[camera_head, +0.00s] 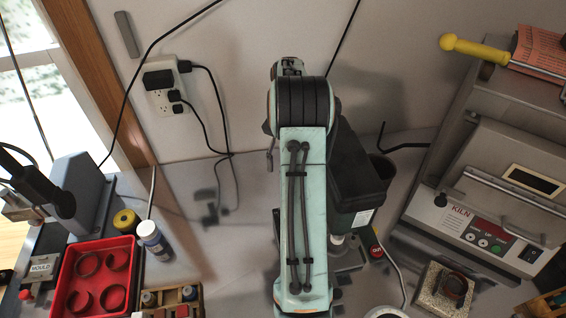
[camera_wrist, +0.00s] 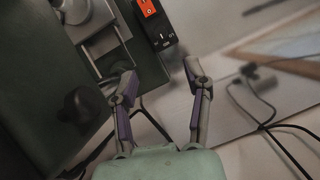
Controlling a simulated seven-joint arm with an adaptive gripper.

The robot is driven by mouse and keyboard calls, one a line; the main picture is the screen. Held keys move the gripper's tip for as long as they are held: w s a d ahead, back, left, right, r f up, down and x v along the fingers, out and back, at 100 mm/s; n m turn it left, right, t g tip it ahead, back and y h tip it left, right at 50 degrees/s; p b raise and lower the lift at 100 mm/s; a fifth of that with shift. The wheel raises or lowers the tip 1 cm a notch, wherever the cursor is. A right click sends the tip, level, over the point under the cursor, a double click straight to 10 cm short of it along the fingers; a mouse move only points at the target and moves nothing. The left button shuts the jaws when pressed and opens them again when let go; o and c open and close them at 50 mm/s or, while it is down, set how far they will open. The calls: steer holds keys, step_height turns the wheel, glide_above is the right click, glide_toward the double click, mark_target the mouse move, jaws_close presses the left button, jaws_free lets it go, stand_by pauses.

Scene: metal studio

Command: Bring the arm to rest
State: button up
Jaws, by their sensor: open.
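My pale green arm stands in the middle of the head view, reaching up in front of the back wall. Its black-banded joint is near the top. My gripper's fingers cannot be made out in the head view. In the wrist view my gripper (camera_wrist: 161,72) is open, its two grey and purple fingers spread apart with nothing between them. A dark green housing (camera_wrist: 40,60) with a black knob (camera_wrist: 82,105) lies beyond the left finger. An orange switch (camera_wrist: 147,7) on a black block shows above the gap between the fingers.
A kiln (camera_head: 480,215) stands at the right, with a yellow-handled tool (camera_head: 474,48) on top.

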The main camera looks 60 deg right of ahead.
steer(key=shift+a, duration=0.1)
stand_by(0.4)
steer(key=w+a+r+n+h, duration=0.35)
steer(key=w+a+r, duration=0.45)
steer(key=a+r, duration=0.35)
steer(key=s+a+r+n+t, duration=0.1)
steer(key=s+a+r+n, duration=0.1)
steer(key=a, duration=0.4)
steer(key=s+a+r+n+t, duration=0.1)
steer(key=s+a+r+n, duration=0.1)
steer(key=a, duration=0.4)
steer(key=s+a+n, duration=0.3)
steer(key=s+a, duration=0.4)
steer(key=s+a+f+n, duration=0.2)
steer(key=s+f, duration=0.5)
steer(key=f, duration=0.1)
steer(key=shift+s, duration=0.4)
steer(key=shift+a+f+n+y, duration=0.1)
steer(key=shift+n+y, duration=0.15)
